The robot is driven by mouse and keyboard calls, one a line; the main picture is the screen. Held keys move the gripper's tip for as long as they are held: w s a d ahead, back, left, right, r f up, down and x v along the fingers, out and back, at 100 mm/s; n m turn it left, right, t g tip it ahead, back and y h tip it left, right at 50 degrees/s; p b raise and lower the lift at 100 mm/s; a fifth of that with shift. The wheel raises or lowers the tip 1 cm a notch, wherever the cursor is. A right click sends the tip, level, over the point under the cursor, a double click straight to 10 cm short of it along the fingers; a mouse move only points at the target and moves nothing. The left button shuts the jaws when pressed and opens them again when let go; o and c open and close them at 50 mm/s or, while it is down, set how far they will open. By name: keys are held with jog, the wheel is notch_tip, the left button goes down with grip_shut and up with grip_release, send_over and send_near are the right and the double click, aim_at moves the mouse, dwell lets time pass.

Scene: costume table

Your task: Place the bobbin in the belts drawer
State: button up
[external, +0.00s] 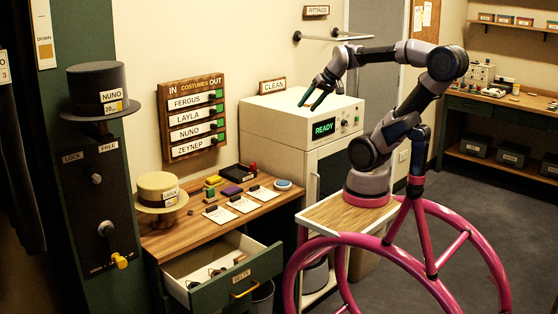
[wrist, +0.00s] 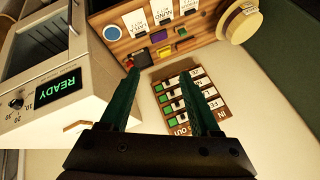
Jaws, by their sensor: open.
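The drawer (external: 240,280) labelled BELTS is pulled open under the wooden table, with small dark and reddish items inside. I cannot tell for sure which small thing is the bobbin; small yellow and green pieces (external: 213,183) lie at the back of the tabletop, and yellow shows there in the wrist view (wrist: 165,49).
The tabletop (external: 183,243) also holds a purple block (external: 231,190), a blue disc (external: 283,185), white cards and a straw hat (external: 158,192) on a stand. The white cabinet (external: 290,118) reading READY stands to the right. A costumes board (external: 192,117) hangs behind.

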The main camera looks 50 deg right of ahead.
jog(key=w+a+f+m+g+y, duration=0.2)
jog(key=w+a+f+g+y, duration=0.15)
jog(key=a, duration=0.45)
jog(key=w+a+f+m+g+y, duration=0.2)
jog(key=w+a+f+y, duration=0.15)
jog(key=a, duration=0.45)
jog(key=m+t+y, duration=0.1)
jog(key=m+t, duration=0.6)
jog(key=m, duration=1)
send_over(197, 214)
jog(key=s+d, duration=0.6)
jog(key=d, duration=0.2)
jog(key=f, duration=3.2)
jog(key=shift+w, duration=0.25)
jog(key=x, duration=0.4)
jog(key=shift+a+f, duration=0.1)
jog(key=shift+f, duration=0.25)
jog(key=x, duration=0.6)
jog(key=shift+s+a+f, duration=0.15)
jog(key=shift+a+f, duration=0.1)
jog(key=shift+a, duration=0.1)
grip_shut()
